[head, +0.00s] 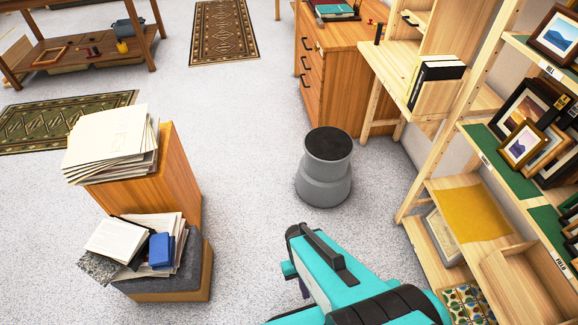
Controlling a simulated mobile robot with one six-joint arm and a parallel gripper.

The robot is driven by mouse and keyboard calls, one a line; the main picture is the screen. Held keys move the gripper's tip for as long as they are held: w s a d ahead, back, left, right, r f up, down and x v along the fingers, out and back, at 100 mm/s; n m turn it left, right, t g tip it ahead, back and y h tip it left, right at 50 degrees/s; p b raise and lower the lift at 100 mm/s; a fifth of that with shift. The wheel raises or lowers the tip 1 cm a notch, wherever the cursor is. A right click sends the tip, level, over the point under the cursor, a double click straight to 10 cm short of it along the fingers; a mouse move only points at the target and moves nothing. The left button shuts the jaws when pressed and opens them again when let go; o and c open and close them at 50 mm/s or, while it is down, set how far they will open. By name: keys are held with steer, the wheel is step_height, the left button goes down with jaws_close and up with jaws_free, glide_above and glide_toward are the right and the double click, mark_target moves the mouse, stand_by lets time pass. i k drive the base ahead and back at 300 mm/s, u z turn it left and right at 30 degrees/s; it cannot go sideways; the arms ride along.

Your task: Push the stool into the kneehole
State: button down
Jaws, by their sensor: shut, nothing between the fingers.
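The stool (324,172) is a round grey step stool with a dark top and a wider lower part. It stands upright on the floor in the middle of the head view. My teal arm (345,285) reaches in from the bottom, nearer to me than the stool. My gripper's fingers are hidden below the arm. I see no contact with the stool.
A wooden box (175,180) with stacked papers and a low grey-topped seat (185,270) with papers stand at left. A shelf rack (470,130) with framed prints lines the right. Rugs (224,32) and a workbench (75,42) lie farther back. Carpet left of the stool is clear.

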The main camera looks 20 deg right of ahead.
mark_target(324, 175)
steer(key=u, duration=0.05)
steer(key=i, duration=0.9)
steer(key=z, duration=0.6)
steer(key=k, duration=0.1)
steer(key=u, duration=2.45)
steer(key=k, duration=0.6)
